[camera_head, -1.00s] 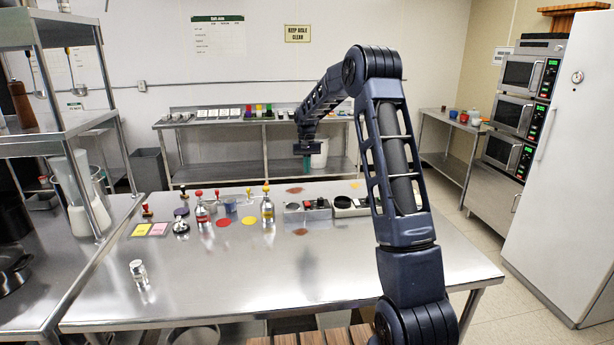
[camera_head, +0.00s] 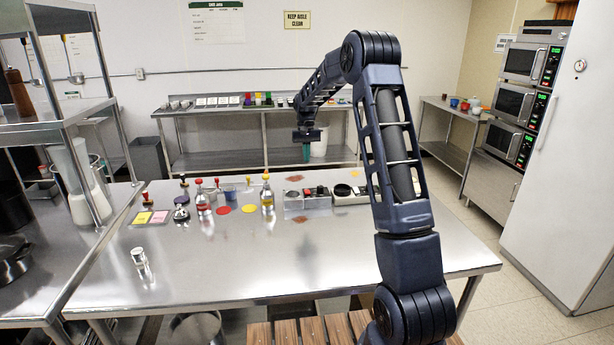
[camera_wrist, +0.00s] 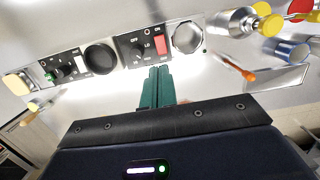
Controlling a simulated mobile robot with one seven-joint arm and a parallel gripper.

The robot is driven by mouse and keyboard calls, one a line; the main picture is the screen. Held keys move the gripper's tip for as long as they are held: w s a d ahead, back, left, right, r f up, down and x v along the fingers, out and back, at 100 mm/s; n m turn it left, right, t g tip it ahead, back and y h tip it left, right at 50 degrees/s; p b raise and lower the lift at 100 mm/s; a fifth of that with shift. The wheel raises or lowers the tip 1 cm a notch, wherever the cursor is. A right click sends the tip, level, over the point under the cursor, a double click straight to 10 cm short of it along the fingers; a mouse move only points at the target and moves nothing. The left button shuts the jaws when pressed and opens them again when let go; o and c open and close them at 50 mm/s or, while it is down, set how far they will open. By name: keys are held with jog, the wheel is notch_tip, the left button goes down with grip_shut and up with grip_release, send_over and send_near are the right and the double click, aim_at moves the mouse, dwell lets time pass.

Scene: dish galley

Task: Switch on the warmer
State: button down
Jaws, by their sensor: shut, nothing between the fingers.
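Two small control units sit on the steel table, and I cannot tell which is the warmer. One (camera_head: 307,197) has a red switch (camera_wrist: 162,45), a black knob (camera_wrist: 137,48) and a round pale plate (camera_wrist: 187,37). Its panel has small markings including OFF and LO. The other unit (camera_head: 350,195) has a dark round plate (camera_wrist: 101,58), a knob with a green mark (camera_wrist: 65,71) and a pale switch. My gripper (camera_head: 306,154) is shut and empty, its green fingers together. In the wrist view, its fingertips (camera_wrist: 157,70) appear just below the red-switch unit, apparently above the table; contact is not visible.
Red- and yellow-topped bottles (camera_head: 267,193), stamps and coloured discs stand left of the units. A small shaker (camera_head: 138,256) stands at the front left. The table's front middle is clear. A shelf rack (camera_head: 60,110) stands left, stacked ovens (camera_head: 520,105) right.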

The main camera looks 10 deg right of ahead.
aim_at(307, 191)
jog(key=f, duration=0.4)
jog(key=s+f, duration=0.1)
jog(key=f, duration=0.4)
jog(key=s+f, duration=0.1)
jog(key=f, duration=0.3)
jog(key=shift+f, duration=0.25)
jog(key=shift+s+f+t, duration=0.2)
jog(key=shift+f+t, duration=0.15)
jog(key=shift+t, duration=0.15)
jog(key=shift+w, duration=0.1)
jog(key=shift+w, duration=0.75)
jog(key=shift+r, duration=0.15)
